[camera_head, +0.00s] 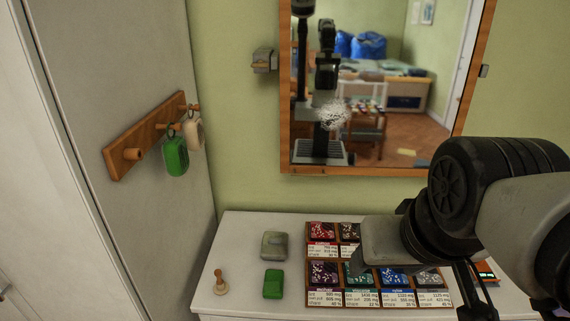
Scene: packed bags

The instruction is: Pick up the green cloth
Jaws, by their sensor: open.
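A small green folded piece (273,284), which looks like the green cloth, lies on the white dresser top (245,226), left of the card tray. A second green item (176,157), rounded like a tag or pouch, hangs from the wall rack. My gripper (478,303) is at the lower right, open. It is well to the right of the green cloth and apart from it; the tray lies between them. The fingertips are partly cut off by the bottom edge, and I see nothing held.
A grey-green folded item (274,245) lies just behind the green cloth. A wooden peg-like piece (221,283) stands to its left. The wooden tray (334,224) holds several coloured packets. A wooden peg rack (128,138) and a mirror (285,120) are on the walls.

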